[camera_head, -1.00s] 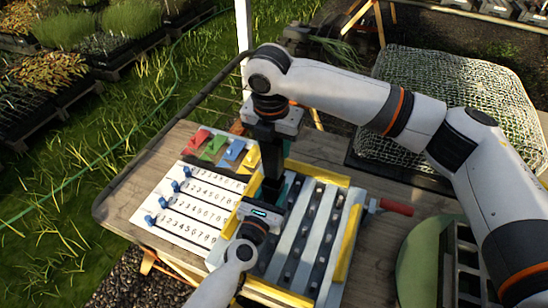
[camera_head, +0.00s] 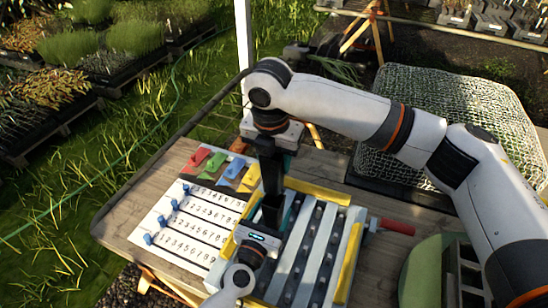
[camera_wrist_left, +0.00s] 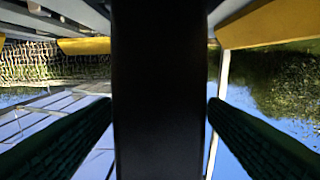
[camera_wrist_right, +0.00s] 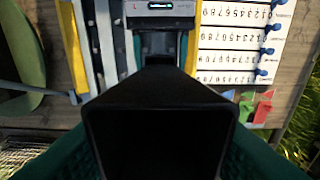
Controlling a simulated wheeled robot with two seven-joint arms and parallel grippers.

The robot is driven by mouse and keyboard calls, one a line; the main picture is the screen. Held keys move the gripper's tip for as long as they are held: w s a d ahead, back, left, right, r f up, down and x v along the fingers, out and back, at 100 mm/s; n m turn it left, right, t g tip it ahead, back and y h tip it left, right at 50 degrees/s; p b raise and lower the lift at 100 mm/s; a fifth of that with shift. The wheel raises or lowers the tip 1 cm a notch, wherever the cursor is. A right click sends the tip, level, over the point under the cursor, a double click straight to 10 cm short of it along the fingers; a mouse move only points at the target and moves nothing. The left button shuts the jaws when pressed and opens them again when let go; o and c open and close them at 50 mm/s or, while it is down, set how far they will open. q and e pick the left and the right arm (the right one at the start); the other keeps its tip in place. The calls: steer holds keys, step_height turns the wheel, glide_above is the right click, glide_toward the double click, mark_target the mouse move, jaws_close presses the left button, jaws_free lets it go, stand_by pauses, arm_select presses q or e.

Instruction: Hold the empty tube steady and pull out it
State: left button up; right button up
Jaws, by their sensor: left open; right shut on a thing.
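A black square tube (camera_head: 270,180) stands roughly upright over the left side of the yellow-edged tray (camera_head: 348,262). Its dark upper end (camera_wrist_right: 155,140) faces the right wrist camera. My right gripper (camera_head: 275,160) comes from above and is shut on the tube's upper part. My left gripper (camera_head: 280,218) is low, beside the tube's lower part. In the left wrist view the tube (camera_wrist_left: 158,90) runs between the two green fingers, which are open with gaps on both sides. The tube's lower end is hidden behind my left gripper.
Several dark strips lie in the tray's rows. A numbered white board (camera_head: 190,228) with blue sliders is to the left, below red (camera_head: 196,159), green, blue and orange tags. A red-handled rod (camera_head: 395,226) sticks out right. A green round surface (camera_head: 420,265) and mesh-covered bin (camera_head: 420,85) stand at right.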

arm_select(q)
steer(key=v, duration=1)
steer(key=shift+s+a+f, duration=0.1)
steer(key=shift+s+a, duration=0.05)
steer(key=shift+s, duration=0.2)
steer(key=shift+s, duration=0.1)
